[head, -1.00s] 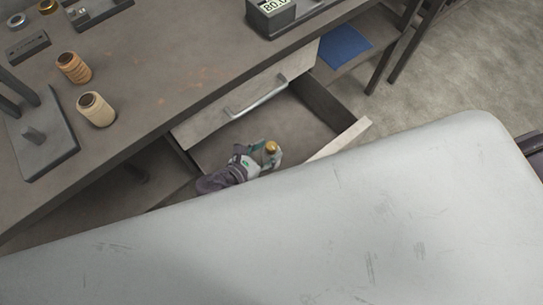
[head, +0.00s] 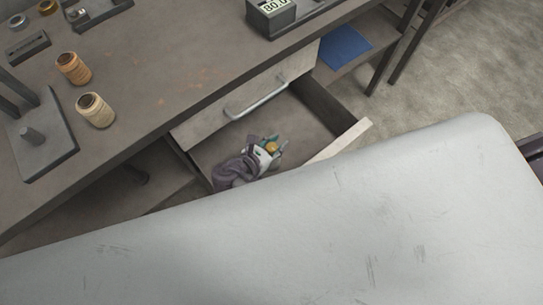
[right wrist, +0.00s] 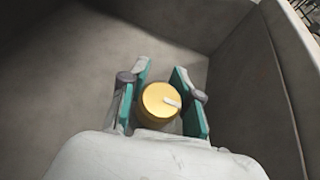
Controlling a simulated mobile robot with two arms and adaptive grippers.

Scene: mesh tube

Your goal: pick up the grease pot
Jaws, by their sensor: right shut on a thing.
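The grease pot (right wrist: 159,103) is a small round pot with a golden-yellow lid and a pale mark on it. It sits between the teal fingers of my right gripper (right wrist: 161,100), which is shut on it inside the open drawer. In the head view the pot's yellow lid (head: 271,147) shows at the fingertips of my right gripper (head: 274,150). The pot's lower part is hidden, and I cannot tell whether it touches the drawer floor. My left gripper is not in view.
The open drawer (head: 302,125) has walls close around my right gripper. The workbench (head: 165,70) holds thread spools (head: 96,110), a scale (head: 271,14) and a stand (head: 40,140). A blue item (head: 345,46) lies on a lower shelf.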

